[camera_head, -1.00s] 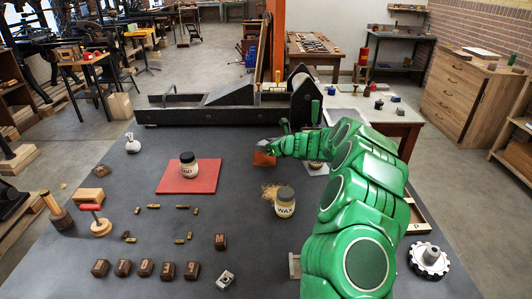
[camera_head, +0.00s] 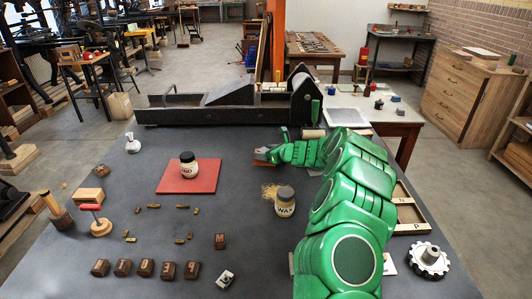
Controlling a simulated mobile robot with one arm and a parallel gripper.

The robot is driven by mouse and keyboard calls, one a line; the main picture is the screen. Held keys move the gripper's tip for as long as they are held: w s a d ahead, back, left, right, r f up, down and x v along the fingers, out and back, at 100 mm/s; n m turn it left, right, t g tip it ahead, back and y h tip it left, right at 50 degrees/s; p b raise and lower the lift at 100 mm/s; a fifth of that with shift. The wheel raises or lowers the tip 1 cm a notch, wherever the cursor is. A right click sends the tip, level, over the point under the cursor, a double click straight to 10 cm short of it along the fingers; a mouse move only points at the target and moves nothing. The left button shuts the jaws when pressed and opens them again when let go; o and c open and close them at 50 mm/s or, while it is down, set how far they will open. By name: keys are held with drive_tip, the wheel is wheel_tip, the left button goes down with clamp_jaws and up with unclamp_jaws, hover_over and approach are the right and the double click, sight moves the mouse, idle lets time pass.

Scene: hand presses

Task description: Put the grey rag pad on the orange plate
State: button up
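The orange plate (camera_head: 259,162) lies on the dark table in front of the press, mostly covered, with an orange edge showing. A small grey patch that looks like the rag pad (camera_head: 262,152) is over the plate, at my gripper (camera_head: 271,153). I cannot tell if it rests on the plate or is held just above it. My green arm reaches in from the lower right, and my gripper is low, at the plate's right side. The fingertips are too small and hidden to tell whether they are open or shut.
A long black press (camera_head: 225,108) stands behind the plate. A wax jar (camera_head: 285,201) is nearer, and another jar (camera_head: 188,164) stands on a red mat (camera_head: 206,177). Wooden letter blocks (camera_head: 145,267) lie at the front. A lettered tray (camera_head: 411,213) is at right.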

drive_tip(key=shift+o, duration=0.5)
